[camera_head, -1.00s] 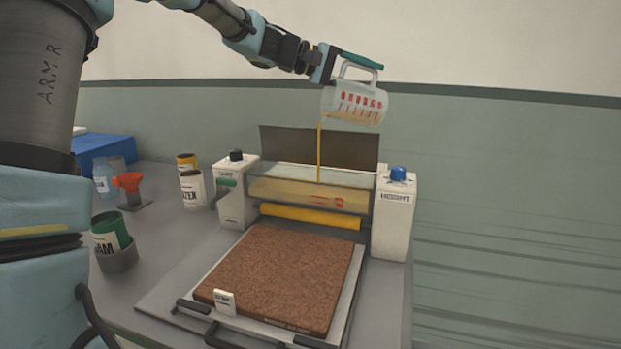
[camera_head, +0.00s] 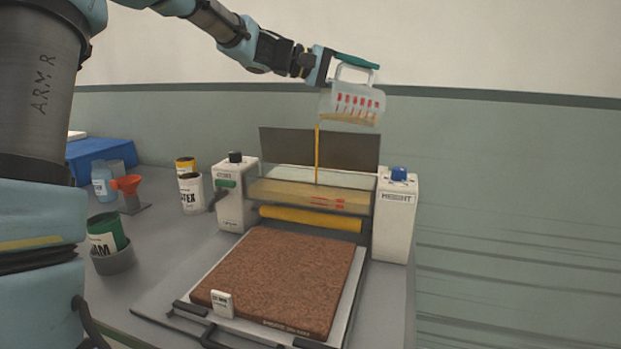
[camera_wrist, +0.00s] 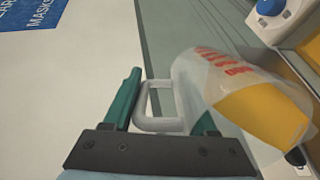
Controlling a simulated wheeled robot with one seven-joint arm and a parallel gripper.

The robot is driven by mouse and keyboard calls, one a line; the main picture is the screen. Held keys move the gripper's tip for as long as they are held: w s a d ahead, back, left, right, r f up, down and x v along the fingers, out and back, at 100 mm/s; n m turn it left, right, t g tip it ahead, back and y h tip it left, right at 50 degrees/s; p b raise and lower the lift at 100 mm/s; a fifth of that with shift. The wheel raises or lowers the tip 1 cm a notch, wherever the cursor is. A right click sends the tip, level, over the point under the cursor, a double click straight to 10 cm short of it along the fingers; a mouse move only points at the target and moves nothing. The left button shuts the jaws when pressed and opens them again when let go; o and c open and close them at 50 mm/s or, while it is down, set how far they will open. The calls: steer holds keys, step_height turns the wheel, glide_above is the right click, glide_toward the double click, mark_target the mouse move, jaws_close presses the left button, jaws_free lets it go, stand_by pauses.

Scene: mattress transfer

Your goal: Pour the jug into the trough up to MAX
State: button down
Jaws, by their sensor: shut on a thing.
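My gripper (camera_head: 352,58) is shut on the handle of the clear jug (camera_head: 351,103), which hangs tilted above the machine. The jug has red markings and some amber liquid low in it. A thin amber stream (camera_head: 317,150) runs from its lip down into the clear trough (camera_head: 300,193). The trough holds amber liquid, with red marks near its right end; the lettering is too small to read. In the wrist view the green fingers (camera_wrist: 166,105) hold the white handle, and the jug (camera_wrist: 235,100) shows yellow liquid inside.
A yellow roller (camera_head: 310,218) sits below the trough. A brown slab (camera_head: 280,280) lies on the tray in front. White posts with a black knob (camera_head: 236,157) and a blue knob (camera_head: 398,174) flank the trough.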

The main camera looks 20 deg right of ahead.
steer(key=shift+w+a+h+b, duration=0.1)
steer(key=shift+a+h+b, duration=0.25)
steer(key=shift+b, duration=0.65)
stand_by(0.7)
